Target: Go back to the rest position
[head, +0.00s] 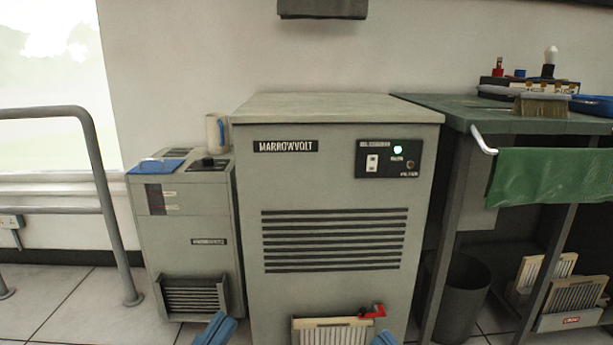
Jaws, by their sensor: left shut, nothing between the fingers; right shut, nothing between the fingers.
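My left gripper (216,329) shows at the bottom edge as blue fingers, shut and empty. It is in front of the gap between the small grey machine and the large cabinet. My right gripper (384,339) shows only as a blue tip at the bottom edge, shut and empty. It is in front of the large cabinet (335,190), just below a red clip-like part (373,311). Most of both grippers lies below the picture.
A pleated filter (331,334) sits low in the cabinet. The small grey machine (190,225) stands left of it, near a metal rail (105,190). At right are a green-topped bench (470,113), a green cloth (552,176), a dark bin (463,295) and a crate with filters (568,321).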

